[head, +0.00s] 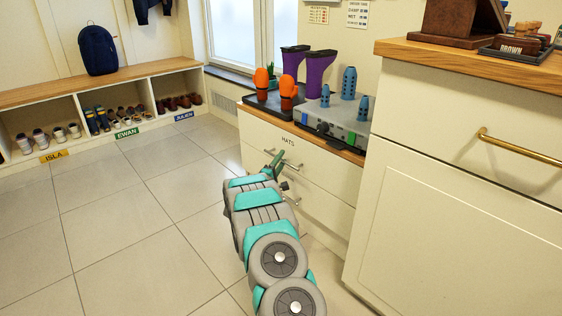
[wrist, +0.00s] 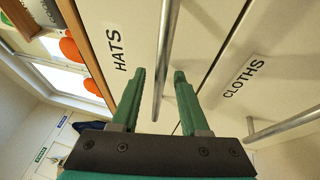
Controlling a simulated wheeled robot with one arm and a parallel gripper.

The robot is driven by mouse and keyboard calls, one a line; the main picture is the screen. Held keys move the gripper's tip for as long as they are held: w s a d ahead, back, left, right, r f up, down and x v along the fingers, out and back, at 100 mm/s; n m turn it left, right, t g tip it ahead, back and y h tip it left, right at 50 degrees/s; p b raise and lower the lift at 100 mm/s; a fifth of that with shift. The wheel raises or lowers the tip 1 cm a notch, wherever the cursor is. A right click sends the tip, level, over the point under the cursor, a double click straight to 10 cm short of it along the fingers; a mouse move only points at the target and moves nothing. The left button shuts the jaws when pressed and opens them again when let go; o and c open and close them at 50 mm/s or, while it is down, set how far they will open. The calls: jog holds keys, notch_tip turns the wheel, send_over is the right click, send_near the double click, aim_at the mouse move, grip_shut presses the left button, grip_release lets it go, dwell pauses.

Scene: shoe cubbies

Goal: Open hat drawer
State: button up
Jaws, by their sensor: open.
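The hat drawer (head: 318,164) is the top drawer of the low white cabinet and looks closed. Its HATS label (wrist: 117,48) is plain in the wrist view, beside a metal bar handle (wrist: 168,38). My gripper (wrist: 159,75) is open at this handle. In the wrist view the bar runs between the two green fingers, with a gap on both sides. In the head view my gripper (head: 274,163) is in front of the drawer, and my arm hides part of the front.
The drawer labelled CLOTHS (wrist: 243,76) is below, with its own handle (wrist: 282,126). Purple boots (head: 319,72), orange items (head: 287,92) and a grey case (head: 335,123) stand on the cabinet top. A taller cabinet (head: 440,215) is close on the right. Tiled floor (head: 120,225) is clear on the left.

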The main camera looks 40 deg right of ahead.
grip_shut()
dwell(1.3)
